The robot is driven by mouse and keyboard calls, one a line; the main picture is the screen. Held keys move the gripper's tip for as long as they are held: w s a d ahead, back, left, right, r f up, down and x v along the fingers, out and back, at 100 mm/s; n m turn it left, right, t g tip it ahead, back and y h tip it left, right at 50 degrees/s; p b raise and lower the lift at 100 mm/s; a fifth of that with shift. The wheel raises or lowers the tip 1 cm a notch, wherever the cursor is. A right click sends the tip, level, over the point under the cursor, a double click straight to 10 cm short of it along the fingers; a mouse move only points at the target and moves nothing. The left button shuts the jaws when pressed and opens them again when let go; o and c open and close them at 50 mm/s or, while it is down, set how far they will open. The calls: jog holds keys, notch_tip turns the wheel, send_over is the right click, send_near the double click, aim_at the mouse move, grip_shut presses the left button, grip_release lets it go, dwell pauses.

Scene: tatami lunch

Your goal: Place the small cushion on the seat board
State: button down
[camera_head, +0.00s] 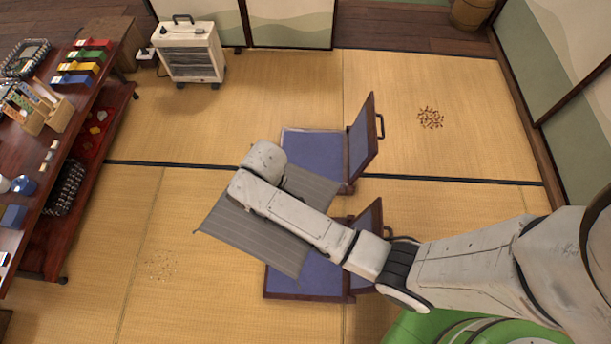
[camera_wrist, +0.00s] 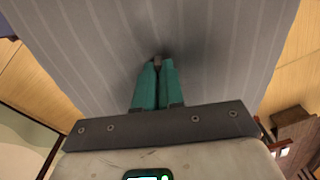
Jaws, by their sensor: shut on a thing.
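The small cushion, a grey striped square (camera_head: 248,236), is held out under my arm in the head view. It fills most of the wrist view (camera_wrist: 225,50). My gripper (camera_wrist: 158,64) has its green fingers close together, shut on the cushion's fabric. The arm hides the gripper in the head view. A blue seat board (camera_head: 310,147) with an upright back (camera_head: 361,140) stands behind the cushion. A second blue seat board (camera_head: 318,281) stands in front, partly covered from view by cushion and arm. I cannot tell the cushion's height above them.
A long dark wooden shelf table (camera_head: 98,112) with goods stands at the left. A white heater (camera_head: 188,55) stands at the back. Brown bits (camera_head: 430,118) lie on the mat at the right.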

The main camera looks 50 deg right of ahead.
jog(key=s+d+f+n+b, duration=0.1)
jog(key=s+f+b, duration=0.2)
jog(key=f+b, duration=0.5)
jog(key=s+d+f+n+b, duration=0.1)
jog(key=s+f+n+b, duration=0.15)
jog(key=f, duration=1.05)
jog(key=s+d+f+n+b, duration=0.1)
jog(key=s+f+b, duration=0.2)
jog(key=f+b, duration=0.55)
jog(key=b, duration=0.4)
send_near(311, 256)
jog(key=shift+w+d+f, duration=0.2)
jog(key=shift+w+f, duration=0.6)
jog(key=shift+w, duration=0.15)
jog(key=shift+w+d+f, duration=0.2)
jog(key=shift+w+f, duration=0.6)
jog(key=shift+w, duration=0.2)
jog(key=shift+f, duration=0.15)
jog(key=c, duration=1.7)
grip_release()
jog(key=o, duration=0.5)
jog(key=shift+c, duration=0.2)
